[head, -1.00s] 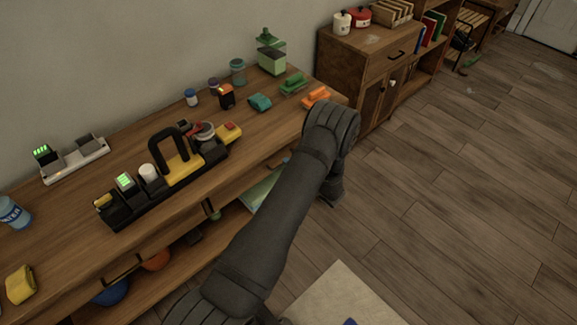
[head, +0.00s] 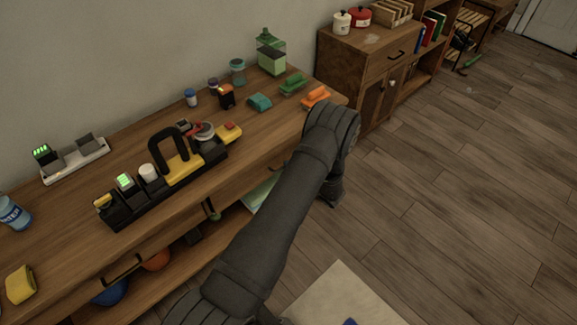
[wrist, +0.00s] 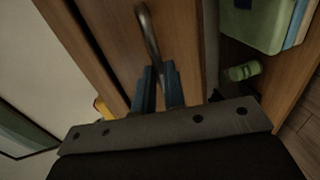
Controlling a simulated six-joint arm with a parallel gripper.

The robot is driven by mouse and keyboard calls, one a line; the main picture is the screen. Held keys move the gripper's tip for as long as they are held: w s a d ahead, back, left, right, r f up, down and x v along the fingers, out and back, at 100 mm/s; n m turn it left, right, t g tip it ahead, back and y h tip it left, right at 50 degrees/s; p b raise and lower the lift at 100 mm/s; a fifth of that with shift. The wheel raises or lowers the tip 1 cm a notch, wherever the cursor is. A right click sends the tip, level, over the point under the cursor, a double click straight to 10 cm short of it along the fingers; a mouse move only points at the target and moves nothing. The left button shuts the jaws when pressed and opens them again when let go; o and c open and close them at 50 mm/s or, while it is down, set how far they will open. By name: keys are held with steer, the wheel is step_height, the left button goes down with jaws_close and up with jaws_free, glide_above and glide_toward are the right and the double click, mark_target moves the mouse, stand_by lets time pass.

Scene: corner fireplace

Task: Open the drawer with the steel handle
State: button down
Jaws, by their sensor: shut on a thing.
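The steel handle (wrist: 149,32) is a curved metal bar on the wooden drawer front (wrist: 178,28) in the wrist view. My gripper (wrist: 159,78) has its two blue-grey fingers shut on the near end of this handle. The drawer front (head: 247,186) shows only partly there, left of my arm. I cannot tell how far the drawer stands out.
The workbench top (head: 60,235) carries a black tool tray (head: 150,205), a charger strip and several small items. An open shelf below holds an orange ball (head: 156,259) and a green item (head: 258,194). A cabinet (head: 350,75) stands beyond.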

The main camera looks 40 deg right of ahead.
steer(key=f+v, duration=0.2)
steer(key=v, duration=1)
steer(key=s+f+v, duration=0.1)
steer(key=f+v, duration=0.2)
steer(key=v, duration=0.9)
steer(key=shift+s, duration=0.45)
steer(key=c, duration=1.5)
jaws_free()
steer(key=v, duration=1.7)
steer(key=shift+s, duration=0.25)
steer(key=shift+w, duration=0.1)
steer(key=x, duration=1.7)
steer(key=shift+w, duration=0.25)
steer(key=shift+s, duration=0.1)
steer(key=v, duration=1.7)
steer(key=shift+s, duration=0.2)
